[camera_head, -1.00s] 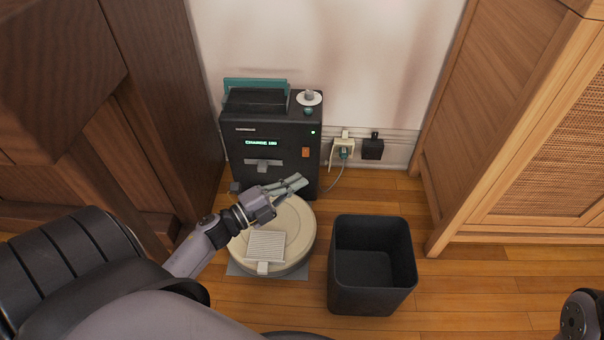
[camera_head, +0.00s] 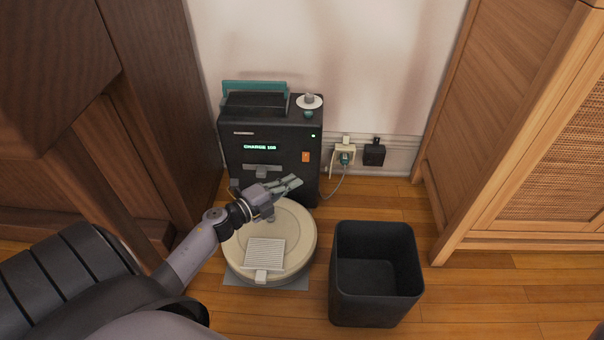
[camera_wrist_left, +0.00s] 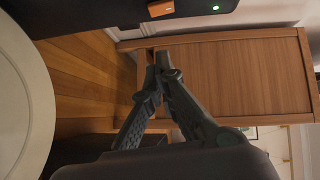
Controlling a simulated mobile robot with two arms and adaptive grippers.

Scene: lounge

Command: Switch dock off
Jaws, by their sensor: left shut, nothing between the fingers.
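The black dock (camera_head: 268,165) stands against the wall, with a lit green display reading "CHARGE" and a number. An orange switch (camera_head: 306,157) is on the right of its front, and a small green light (camera_head: 313,136) glows above it. The switch (camera_wrist_left: 160,8) also shows at the top of the left wrist view. My left gripper (camera_head: 297,181) is shut and empty, in front of the dock's lower front, below and slightly left of the switch. A round cream robot vacuum (camera_head: 298,239) sits on the floor below the gripper. My right gripper is not in view.
A black open bin (camera_head: 374,310) stands right of the vacuum. A wall socket with a plug (camera_head: 344,157) and a black adapter (camera_head: 374,153) is right of the dock. Wooden cabinets flank the space at left and right (camera_head: 500,120). Floor between bin and right cabinet is clear.

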